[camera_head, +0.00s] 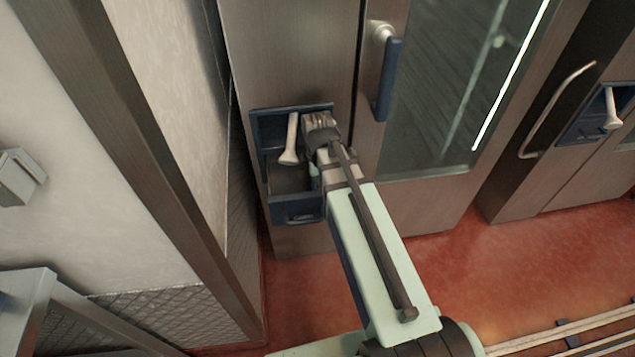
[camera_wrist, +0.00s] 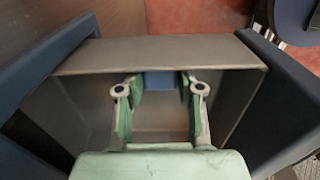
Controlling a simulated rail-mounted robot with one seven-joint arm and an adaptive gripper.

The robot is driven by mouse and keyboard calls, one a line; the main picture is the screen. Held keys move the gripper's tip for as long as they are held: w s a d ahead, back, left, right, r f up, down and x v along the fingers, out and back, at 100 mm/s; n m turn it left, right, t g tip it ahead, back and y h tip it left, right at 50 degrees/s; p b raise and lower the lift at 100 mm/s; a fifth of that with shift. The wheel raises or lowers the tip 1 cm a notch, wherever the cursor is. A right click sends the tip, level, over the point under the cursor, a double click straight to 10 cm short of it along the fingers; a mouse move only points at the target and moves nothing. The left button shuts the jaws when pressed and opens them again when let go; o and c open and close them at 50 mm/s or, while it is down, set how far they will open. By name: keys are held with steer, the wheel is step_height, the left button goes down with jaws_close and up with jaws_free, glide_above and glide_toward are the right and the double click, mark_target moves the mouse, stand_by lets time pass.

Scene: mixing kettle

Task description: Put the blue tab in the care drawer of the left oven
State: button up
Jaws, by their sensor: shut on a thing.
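The care drawer (camera_wrist: 245,52) of the left oven (camera_head: 290,50) is open, with grey walls and a blue front (camera_head: 297,209). My gripper (camera_wrist: 158,85) points down into the drawer in the wrist view, its pale green fingers between the drawer walls. The fingers are shut on the blue tab (camera_wrist: 159,81), a small flat blue block. I cannot tell whether the tab touches the drawer floor. In the head view my gripper (camera_head: 314,178) is over the drawer and partly hidden by my wrist; the tab is not visible there.
A pale lever handle (camera_head: 290,140) stands in the blue recess above the drawer, close to my wrist. The oven's blue door handle (camera_head: 388,80) is up and right. A second oven (camera_head: 560,150) stands at right. A wall post (camera_head: 150,160) is at left.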

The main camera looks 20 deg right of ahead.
steer(key=shift+f, duration=0.1)
steer(key=o, duration=1.1)
step_height(320, 180, up, 12)
steer(key=p, duration=0.1)
steer(key=shift+r, duration=0.2)
